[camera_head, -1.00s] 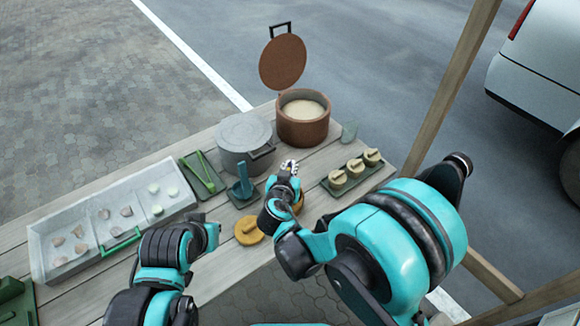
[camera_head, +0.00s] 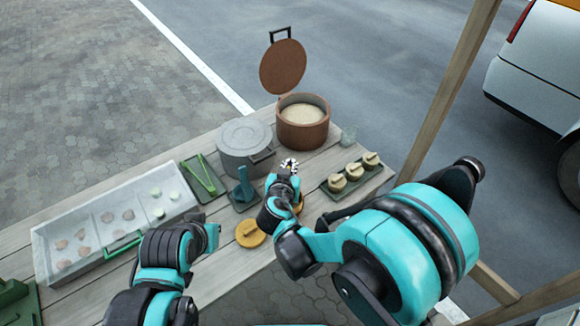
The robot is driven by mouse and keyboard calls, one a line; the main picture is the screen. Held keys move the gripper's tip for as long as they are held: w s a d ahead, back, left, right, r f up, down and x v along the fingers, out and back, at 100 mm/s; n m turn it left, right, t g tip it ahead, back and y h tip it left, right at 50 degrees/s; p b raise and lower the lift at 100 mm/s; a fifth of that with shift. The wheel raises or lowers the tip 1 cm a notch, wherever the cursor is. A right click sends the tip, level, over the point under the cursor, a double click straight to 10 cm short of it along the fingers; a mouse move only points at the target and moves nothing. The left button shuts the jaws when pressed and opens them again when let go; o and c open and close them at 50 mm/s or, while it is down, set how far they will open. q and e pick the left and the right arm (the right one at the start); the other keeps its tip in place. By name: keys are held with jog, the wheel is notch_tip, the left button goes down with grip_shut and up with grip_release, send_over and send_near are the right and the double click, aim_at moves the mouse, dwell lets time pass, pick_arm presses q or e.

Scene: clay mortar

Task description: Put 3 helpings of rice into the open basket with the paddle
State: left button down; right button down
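A brown round pot (camera_head: 303,136) holds pale rice (camera_head: 302,113), with its lid (camera_head: 283,66) raised behind it. A blue-green upright tool (camera_head: 243,184), possibly the paddle, stands in a small dark holder left of my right gripper. My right gripper (camera_head: 289,166) is over the table in front of the pot, apart from it; its finger opening is unclear. A yellow round lid with a handle (camera_head: 249,234) lies left of my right arm. A yellow edge (camera_head: 298,204), possibly the open basket, is mostly hidden behind that arm. My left gripper (camera_head: 212,237) is low at the front edge, its fingers unclear.
Several small lidded baskets (camera_head: 354,171) sit on a dark tray at right. A grey lidded pot (camera_head: 246,146) stands left of the rice pot. A clear glass (camera_head: 348,135) is right of it. Green tongs (camera_head: 203,174) and a pale sectioned box (camera_head: 88,216) are at left.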

notch_tip(320, 180, up, 10)
jog(key=p, duration=0.7)
jog(key=shift+r, duration=0.2)
dwell(0.7)
